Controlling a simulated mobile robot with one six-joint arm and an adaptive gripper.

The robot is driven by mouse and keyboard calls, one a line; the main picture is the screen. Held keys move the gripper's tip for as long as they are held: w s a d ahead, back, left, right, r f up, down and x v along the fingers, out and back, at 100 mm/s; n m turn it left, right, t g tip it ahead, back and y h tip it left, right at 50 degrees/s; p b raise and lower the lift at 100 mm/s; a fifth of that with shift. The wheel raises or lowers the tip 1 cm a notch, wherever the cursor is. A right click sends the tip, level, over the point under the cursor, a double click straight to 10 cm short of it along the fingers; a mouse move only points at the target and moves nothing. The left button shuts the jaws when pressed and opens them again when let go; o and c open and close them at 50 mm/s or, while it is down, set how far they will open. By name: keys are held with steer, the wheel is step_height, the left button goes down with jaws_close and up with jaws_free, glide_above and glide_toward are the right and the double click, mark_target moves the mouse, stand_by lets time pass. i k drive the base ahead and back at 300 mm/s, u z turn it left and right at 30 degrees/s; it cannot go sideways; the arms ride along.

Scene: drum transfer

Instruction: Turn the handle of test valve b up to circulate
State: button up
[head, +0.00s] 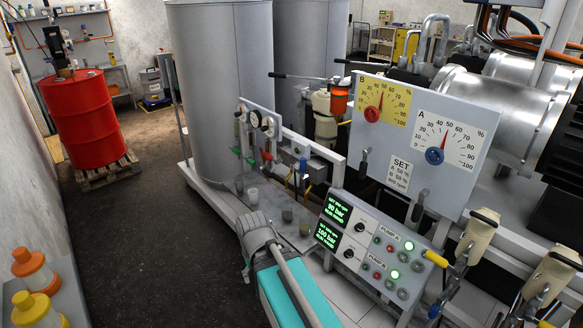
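No label reading test valve b is legible, so I cannot tell which valve it is. On the dial panel (465,175), the yellow B dial (383,101) has a red knob and the white A dial (448,140) a blue knob. A small dark lever (364,162) stands near the panel's lower left edge, and a similar lever (420,203) stands below the A dial. Left of them, small valves with a green handle (237,151), a red handle (267,156) and a blue handle (303,164) sit below gauges. My arm's grey and teal links show at bottom centre; my gripper is not visible.
The pump control box (375,250) has two lit green displays. Cream-handled fittings (480,230) are at right. Small cups (252,196) stand below the small valves. A red drum (85,120) on a pallet stands at left. The dark floor (145,240) is clear in between.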

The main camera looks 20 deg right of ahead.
mark_target(266, 155)
steer(key=u, duration=0.2)
steer(key=i, duration=1.05)
steer(key=u, duration=0.2)
